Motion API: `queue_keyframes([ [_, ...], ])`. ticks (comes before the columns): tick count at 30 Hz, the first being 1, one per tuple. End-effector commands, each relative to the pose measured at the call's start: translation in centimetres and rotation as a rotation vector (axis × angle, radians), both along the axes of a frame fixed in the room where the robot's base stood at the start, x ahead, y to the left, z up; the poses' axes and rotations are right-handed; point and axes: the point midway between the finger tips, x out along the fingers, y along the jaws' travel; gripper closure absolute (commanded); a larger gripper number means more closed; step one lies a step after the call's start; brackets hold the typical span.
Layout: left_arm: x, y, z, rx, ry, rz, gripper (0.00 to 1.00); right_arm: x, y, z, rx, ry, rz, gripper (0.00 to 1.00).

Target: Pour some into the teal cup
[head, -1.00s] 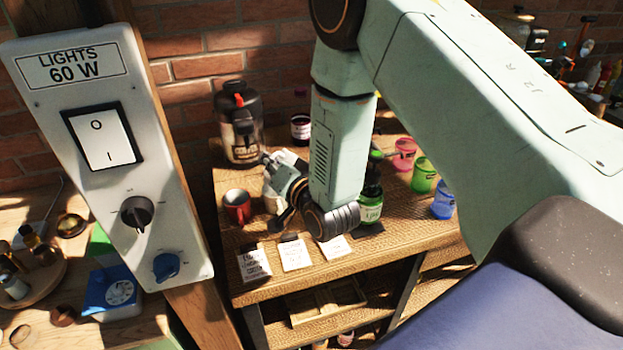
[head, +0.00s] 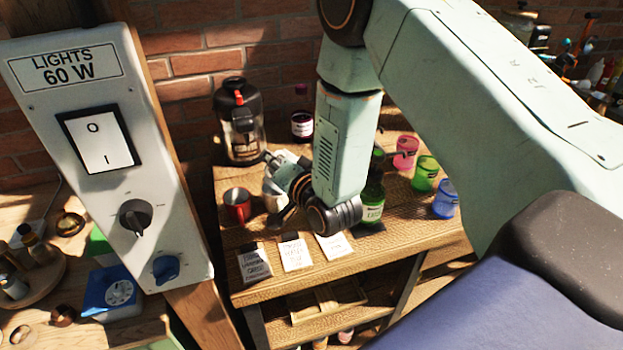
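My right gripper (head: 273,160) is over the left part of the wooden table (head: 425,238), pointing away to the back left. Its fingers are small and partly hidden by its own wrist, so I cannot see whether they hold anything. A pale cup (head: 272,201) is just below and behind it, partly covered. A red cup (head: 237,206) stands to its left. I cannot make out a clearly teal cup. A green bottle (head: 372,204) stands upright right of my forearm, partly hidden. A dark bottle with a pale label (head: 302,124) stands at the back. My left gripper is out of view.
A large jug with a black lid (head: 240,125) stands at the back left. Pink (head: 405,153), green (head: 425,174) and blue (head: 444,200) cups line the right side. Three paper cards (head: 295,254) lie at the front edge. A light-switch panel (head: 105,150) rises at the left.

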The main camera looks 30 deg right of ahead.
Motion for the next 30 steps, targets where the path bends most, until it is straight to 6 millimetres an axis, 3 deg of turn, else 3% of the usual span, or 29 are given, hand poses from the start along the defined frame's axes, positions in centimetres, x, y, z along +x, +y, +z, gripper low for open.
queue_keyframes([
  [30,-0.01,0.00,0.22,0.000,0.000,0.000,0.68,0.09,-0.79,-0.17,0.100,0.015,0.002,1.00],
])
